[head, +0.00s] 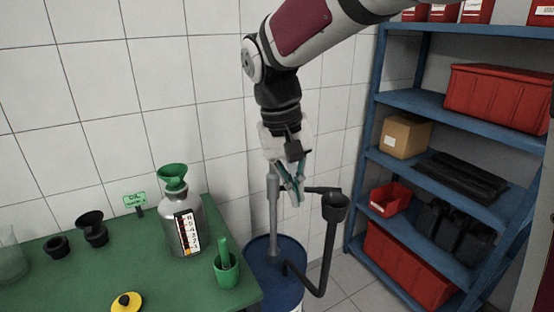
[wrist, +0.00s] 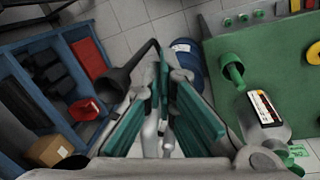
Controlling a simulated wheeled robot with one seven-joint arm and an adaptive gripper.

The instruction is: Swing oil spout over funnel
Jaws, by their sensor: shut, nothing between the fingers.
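A blue drum (head: 262,282) stands beside the bench with an upright grey pipe (head: 273,212) on it. A black bent pipe (head: 325,262) runs from the drum out to the right and up to a black cup-shaped end (head: 336,208); this cup also shows in the wrist view (wrist: 114,84). A green funnel (head: 172,176) sits upright in a silver bottle (head: 187,222) on the bench, well left of the cup. My gripper (head: 293,197) points down, shut and empty, close to the grey pipe's top and left of the cup. Whether it touches the pipe is unclear.
The green bench (head: 85,262) holds a green cup (head: 226,268), black funnel-like parts (head: 92,232), a yellow cap (head: 127,302) and an OIL sign (head: 135,200). A blue shelf (head: 415,103) with red bins stands at right. Open floor lies between shelf and drum.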

